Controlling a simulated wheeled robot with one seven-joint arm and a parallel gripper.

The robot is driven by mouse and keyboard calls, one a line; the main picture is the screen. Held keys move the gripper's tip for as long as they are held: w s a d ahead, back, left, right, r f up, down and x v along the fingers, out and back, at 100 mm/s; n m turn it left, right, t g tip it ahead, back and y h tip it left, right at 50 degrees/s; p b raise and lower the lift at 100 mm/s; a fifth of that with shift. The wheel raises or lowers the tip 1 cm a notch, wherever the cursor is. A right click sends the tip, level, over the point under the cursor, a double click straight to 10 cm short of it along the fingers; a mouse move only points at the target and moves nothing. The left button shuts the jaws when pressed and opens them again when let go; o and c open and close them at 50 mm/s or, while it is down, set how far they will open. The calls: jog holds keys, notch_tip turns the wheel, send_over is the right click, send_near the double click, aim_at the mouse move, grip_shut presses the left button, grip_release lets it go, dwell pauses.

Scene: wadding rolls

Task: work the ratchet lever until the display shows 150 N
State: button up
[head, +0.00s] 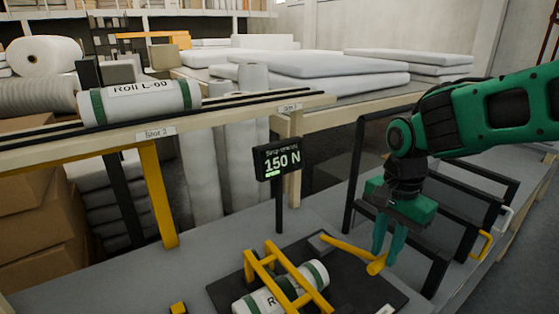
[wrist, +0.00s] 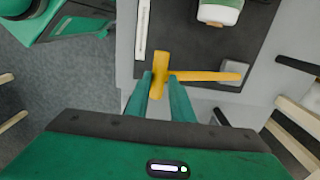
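The display (head: 281,160) stands on a dark post and reads 150 N, with a green bar under the number. The yellow ratchet lever (head: 345,248) lies low over the dark base plate and ends in a crosswise grip (head: 376,265). In the wrist view the lever (wrist: 205,76) runs right from its grip (wrist: 158,75) to a grey block. My gripper (head: 386,245) points down at the grip, one green finger on each side, and looks shut on it. The fingers also show in the wrist view (wrist: 160,78).
A white roll (head: 262,301) lies under a yellow frame (head: 290,280) left of the lever. Roll L-60 (head: 140,101) rests on a rack at left. Dark upright hoops (head: 440,235) stand close to my arm at right.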

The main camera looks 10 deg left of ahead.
notch_tip(320, 180, up, 6)
jog(key=w+a, duration=0.1)
jog(key=shift+w+a+r, duration=0.15)
jog(key=shift+w+a, duration=0.05)
jog(key=shift+a, duration=0.05)
dwell(0.4)
dwell(0.5)
notch_tip(320, 180, up, 6)
dwell(0.7)
jog(key=s+d+f, duration=0.2)
jog(key=s+d, duration=0.1)
jog(key=d, duration=0.4)
jog(key=s+d+f+n, duration=0.1)
jog(key=s+d+f, duration=0.1)
jog(key=d, duration=0.5)
jog(key=s+d+f, duration=0.2)
jog(key=s+d, duration=0.1)
jog(key=d, duration=0.4)
jog(key=s+d+f, duration=0.3)
jog(key=s+d, duration=0.1)
jog(key=s, duration=0.3)
jog(key=s+d+f+n, duration=0.1)
jog(key=s+d+f, duration=0.3)
jog(key=s, duration=0.3)
jog(key=shift+d+n, duration=0.3)
jog(key=shift+d, duration=0.1)
